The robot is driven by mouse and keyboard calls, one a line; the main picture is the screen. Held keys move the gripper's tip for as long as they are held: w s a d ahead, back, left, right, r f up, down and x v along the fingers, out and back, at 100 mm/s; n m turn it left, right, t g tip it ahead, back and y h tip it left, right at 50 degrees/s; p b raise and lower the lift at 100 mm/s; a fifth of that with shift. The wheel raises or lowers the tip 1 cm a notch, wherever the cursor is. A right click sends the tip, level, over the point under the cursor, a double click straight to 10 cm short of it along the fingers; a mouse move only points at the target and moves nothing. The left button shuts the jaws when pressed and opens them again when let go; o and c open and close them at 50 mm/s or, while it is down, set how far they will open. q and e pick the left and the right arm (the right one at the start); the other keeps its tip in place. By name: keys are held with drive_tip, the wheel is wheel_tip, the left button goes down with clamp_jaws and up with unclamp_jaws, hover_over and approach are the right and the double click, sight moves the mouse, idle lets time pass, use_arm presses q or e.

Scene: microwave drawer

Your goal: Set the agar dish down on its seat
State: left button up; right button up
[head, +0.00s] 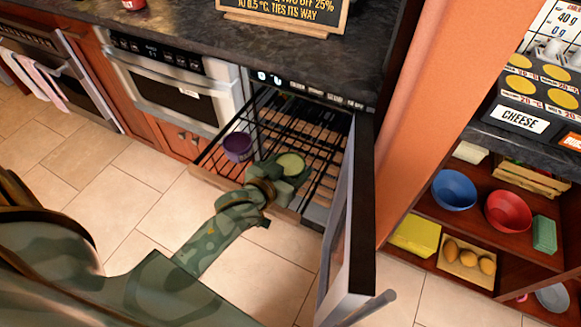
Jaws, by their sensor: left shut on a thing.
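My left gripper (284,175) reaches in from the lower left over the front of the open appliance. It is shut on the agar dish (291,163), a small round dish with a pale yellow-green top. The dish appears roughly level over the black wire rack (305,130); I cannot tell whether it touches the rack. The gripper hides the dish's lower side and the rack below it. A purple cup-like holder (238,147) stands to the left on the rack, apart from the dish. I cannot tell which spot is the seat. My right gripper is not in view.
The appliance door (352,215) stands open to the right of my left gripper. A dark countertop (230,45) with a sign is above. Shelves at right hold a blue bowl (454,189), a red bowl (508,211) and other things. Tiled floor (140,200) is clear in front.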

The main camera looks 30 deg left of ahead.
use_arm(q)
drive_tip(key=o, duration=1.2)
drive_tip(key=shift+c, duration=0.2)
drive_tip(key=shift+s+r, duration=0.1)
drive_tip(key=shift+r, duration=0.05)
drive_tip(key=p+v, duration=0.4)
drive_tip(key=v, duration=0.7)
drive_tip(key=shift+d+r, duration=0.1)
drive_tip(key=shift+s, duration=0.4)
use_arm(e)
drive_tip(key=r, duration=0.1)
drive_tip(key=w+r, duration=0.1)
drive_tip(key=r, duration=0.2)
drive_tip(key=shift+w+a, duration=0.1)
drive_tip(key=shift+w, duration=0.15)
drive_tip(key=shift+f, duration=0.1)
